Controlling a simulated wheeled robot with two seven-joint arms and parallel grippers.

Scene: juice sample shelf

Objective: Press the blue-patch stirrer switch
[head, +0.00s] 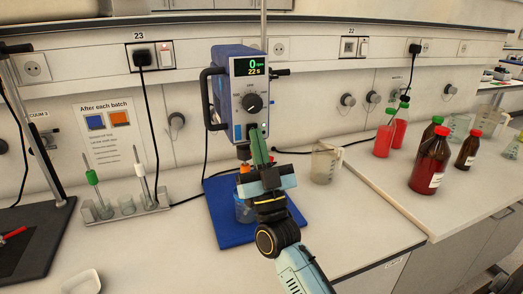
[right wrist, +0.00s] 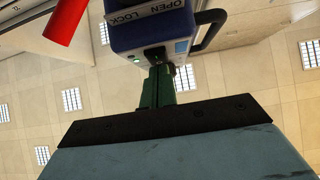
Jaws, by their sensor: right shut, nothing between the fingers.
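The blue stirrer (head: 250,62) stands upright at the wall, its display reading 0 rpm and 22 s above a black knob (head: 252,102). A light blue patch (head: 238,132) is low on its front panel; a blue patch (right wrist: 181,47) also shows in the right wrist view. My right gripper (head: 257,135) is shut and empty. Its green fingertips are at the lower front panel, right of the patch, and cover part of it. In the right wrist view the fingertips (right wrist: 157,72) meet a dark part of the panel. I cannot tell whether they touch the switch. My left gripper is out of view.
A beaker (head: 244,208) stands on a blue mat (head: 226,230) below the stirrer, partly behind my gripper. A rack (head: 130,212) with probes is left. The front bench is mostly clear.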

